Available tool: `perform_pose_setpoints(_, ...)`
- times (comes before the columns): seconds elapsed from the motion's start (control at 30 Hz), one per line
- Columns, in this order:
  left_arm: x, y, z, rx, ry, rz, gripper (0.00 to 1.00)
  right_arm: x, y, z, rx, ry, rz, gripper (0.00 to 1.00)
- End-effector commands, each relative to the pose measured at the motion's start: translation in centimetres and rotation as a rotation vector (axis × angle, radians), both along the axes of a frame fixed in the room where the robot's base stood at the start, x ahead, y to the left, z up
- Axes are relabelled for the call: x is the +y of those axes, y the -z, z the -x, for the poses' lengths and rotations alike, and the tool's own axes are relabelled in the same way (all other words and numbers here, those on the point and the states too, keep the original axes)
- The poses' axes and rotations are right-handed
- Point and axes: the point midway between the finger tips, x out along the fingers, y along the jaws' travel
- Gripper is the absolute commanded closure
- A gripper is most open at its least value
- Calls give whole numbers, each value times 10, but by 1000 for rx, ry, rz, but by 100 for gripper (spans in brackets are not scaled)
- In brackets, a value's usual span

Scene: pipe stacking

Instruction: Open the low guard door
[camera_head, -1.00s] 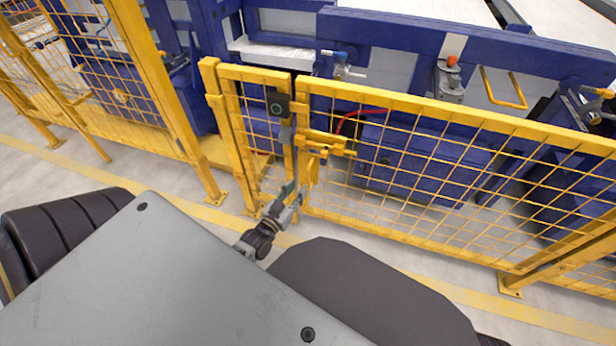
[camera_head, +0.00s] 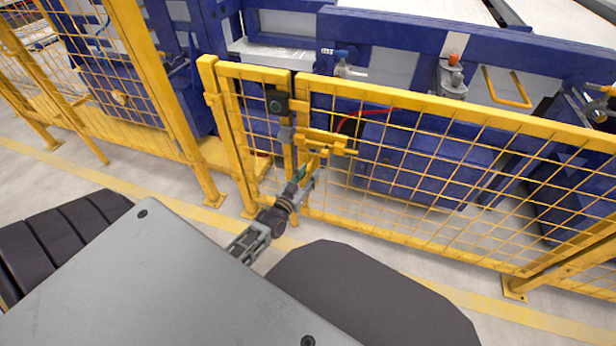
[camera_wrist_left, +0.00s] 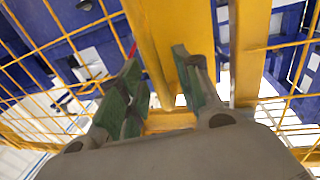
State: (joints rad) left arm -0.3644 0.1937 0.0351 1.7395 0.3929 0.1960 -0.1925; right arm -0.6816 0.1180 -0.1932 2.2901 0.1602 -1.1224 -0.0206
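The low guard door (camera_head: 440,170) is a yellow mesh panel in a yellow frame, and it stands closed against the narrow fixed panel on its left. A yellow latch (camera_head: 325,141) sits at the door's upper left corner. My left gripper (camera_head: 304,180) is just below the latch, in front of the gap between the panels. In the left wrist view, its green-padded fingers (camera_wrist_left: 158,88) are spread apart, with a yellow upright (camera_wrist_left: 160,45) beyond and between them. I cannot tell whether they touch it. My right gripper is out of view.
A black lock box (camera_head: 278,102) is on the fixed panel beside the latch. Blue machinery (camera_head: 410,155) stands behind the fence. A taller yellow fence (camera_head: 155,90) is on the left. Bare floor with a yellow line (camera_head: 480,297) lies in front.

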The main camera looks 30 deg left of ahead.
Motion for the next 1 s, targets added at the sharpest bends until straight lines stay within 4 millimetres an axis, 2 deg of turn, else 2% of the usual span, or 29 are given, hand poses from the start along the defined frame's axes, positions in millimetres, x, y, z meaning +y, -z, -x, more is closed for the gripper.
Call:
perform_pose_setpoints(0.33,0,0,-1,1,0,0,67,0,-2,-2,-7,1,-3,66)
perform_pose_setpoints(0.6,0,0,-1,0,0,0,100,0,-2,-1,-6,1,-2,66)
perform_pose_setpoints(1.0,0,0,0,0,-1,0,100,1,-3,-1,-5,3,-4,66)
